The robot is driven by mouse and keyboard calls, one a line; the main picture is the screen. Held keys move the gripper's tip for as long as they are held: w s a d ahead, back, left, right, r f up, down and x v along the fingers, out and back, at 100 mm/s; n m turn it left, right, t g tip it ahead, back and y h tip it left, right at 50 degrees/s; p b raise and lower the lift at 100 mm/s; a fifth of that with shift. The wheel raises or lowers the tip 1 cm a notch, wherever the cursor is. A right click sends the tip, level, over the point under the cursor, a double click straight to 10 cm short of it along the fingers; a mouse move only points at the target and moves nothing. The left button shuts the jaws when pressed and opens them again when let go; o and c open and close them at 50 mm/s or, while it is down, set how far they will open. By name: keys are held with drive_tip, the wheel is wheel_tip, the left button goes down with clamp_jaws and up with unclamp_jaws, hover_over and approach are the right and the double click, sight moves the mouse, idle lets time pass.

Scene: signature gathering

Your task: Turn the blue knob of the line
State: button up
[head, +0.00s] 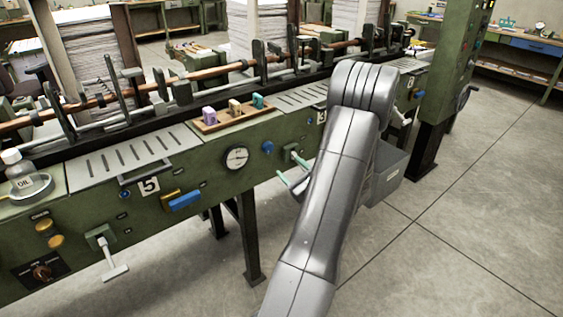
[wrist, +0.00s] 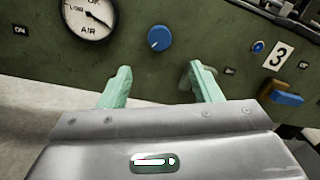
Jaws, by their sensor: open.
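The blue knob (wrist: 159,38) is on the green front panel, between the air gauge and the number 3 plate in the wrist view. It also shows in the head view (head: 267,148), right of the gauge. My gripper (wrist: 161,84) has two pale green fingers, spread apart with nothing between them. In the wrist view the knob lies beyond the fingertips, above the gap between them, and is not touched. In the head view my gripper (head: 291,172) is below and slightly right of the knob, partly hidden by my arm.
The round air gauge (wrist: 88,18) is left of the knob. A blue lever (wrist: 287,98) sits below the number 3 plate (wrist: 278,56). A T-handle (head: 110,258) juts from the panel at left. A grey bin (head: 388,178) stands behind my arm. Open floor lies at right.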

drive_tip(key=shift+v, duration=1.55)
idle(0.7)
